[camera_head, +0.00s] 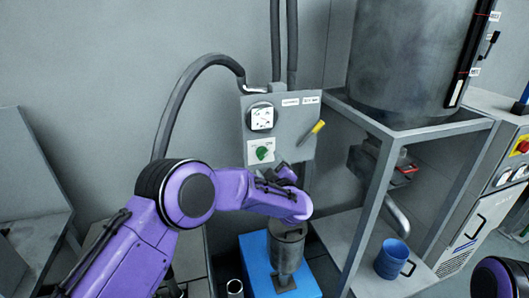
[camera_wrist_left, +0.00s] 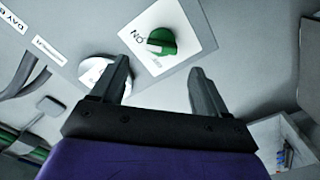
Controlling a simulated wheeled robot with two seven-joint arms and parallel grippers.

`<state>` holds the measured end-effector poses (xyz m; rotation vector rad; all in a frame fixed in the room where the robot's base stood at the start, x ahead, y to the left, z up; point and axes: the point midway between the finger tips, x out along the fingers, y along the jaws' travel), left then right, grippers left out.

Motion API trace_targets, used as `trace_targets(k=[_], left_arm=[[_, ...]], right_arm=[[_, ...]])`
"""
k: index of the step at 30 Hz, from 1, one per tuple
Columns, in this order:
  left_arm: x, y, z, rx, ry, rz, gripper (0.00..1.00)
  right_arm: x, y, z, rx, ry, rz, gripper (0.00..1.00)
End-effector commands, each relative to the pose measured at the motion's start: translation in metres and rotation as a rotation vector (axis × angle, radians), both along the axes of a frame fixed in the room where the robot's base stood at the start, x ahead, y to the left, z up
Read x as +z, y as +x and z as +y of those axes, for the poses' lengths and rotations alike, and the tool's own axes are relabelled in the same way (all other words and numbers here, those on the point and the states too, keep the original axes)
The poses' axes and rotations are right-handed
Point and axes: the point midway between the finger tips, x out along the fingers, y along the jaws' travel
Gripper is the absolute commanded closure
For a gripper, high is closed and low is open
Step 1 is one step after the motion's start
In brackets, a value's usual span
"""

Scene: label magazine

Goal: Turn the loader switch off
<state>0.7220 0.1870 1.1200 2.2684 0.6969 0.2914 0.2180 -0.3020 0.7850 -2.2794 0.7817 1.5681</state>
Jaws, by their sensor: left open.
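The loader switch is a green rotary knob (camera_head: 263,153) on a white plate, low on the grey control panel (camera_head: 285,110). The green knob also shows in the left wrist view (camera_wrist_left: 161,41), with lettering on the plate beside it. My left gripper (camera_head: 281,172) is just below and right of the knob in the head view, partly hidden by its own arm. In the left wrist view my left gripper (camera_wrist_left: 160,78) is open and empty, its fingers spread to either side below the knob, apart from it. My right gripper is out of view.
A round white gauge (camera_head: 262,117) sits above the knob and a yellow lever (camera_head: 318,127) to its right. A metal frame (camera_head: 376,190) with a large hopper (camera_head: 405,60) stands right. A blue mug (camera_head: 393,259) and a canister (camera_head: 286,245) are below.

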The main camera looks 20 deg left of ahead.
Motion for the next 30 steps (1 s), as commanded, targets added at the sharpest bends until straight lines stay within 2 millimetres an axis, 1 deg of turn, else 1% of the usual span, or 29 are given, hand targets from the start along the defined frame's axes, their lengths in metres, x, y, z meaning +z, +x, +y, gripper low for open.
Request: trace_targets(k=[1, 3, 6, 9, 13, 19, 20, 21, 23, 24, 25, 30], left_arm=[[0.004, 0.01, 0.009, 0.005, 0.0, 0.002, 0.25], [0.004, 0.023, 0.017, 0.003, -0.001, 0.001, 0.25], [0.002, 0.037, 0.026, 0.0, 0.0, 0.002, 0.25], [0.001, 0.046, 0.032, -0.001, 0.0, 0.001, 0.25], [0.0, 0.051, 0.035, -0.001, 0.0, 0.001, 0.25], [-0.001, 0.051, 0.036, -0.001, 0.002, 0.001, 0.25], [-0.001, 0.051, 0.036, -0.001, 0.002, 0.001, 0.32], [-0.001, 0.051, 0.035, -0.001, 0.002, 0.001, 0.45], [-0.001, 0.051, 0.035, -0.001, 0.002, 0.001, 0.64], [-0.001, 0.051, 0.035, -0.001, 0.002, 0.001, 0.77], [-0.001, 0.051, 0.035, -0.001, 0.002, 0.001, 0.82], [-0.002, 0.051, 0.035, -0.001, -0.002, -0.001, 0.81]], right_arm=[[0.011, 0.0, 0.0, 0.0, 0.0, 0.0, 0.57], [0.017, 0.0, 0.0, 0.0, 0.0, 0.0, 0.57], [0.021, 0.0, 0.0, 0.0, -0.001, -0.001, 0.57], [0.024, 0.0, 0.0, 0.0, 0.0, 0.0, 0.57], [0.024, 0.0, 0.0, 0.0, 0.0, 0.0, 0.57], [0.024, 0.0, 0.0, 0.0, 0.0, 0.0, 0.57], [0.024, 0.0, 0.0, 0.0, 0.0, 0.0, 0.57], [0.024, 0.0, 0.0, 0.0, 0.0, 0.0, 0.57], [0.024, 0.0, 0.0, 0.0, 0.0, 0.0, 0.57], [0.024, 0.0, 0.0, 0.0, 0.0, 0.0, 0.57], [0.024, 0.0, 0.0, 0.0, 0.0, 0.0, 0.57], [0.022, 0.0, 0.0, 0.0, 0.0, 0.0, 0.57]])
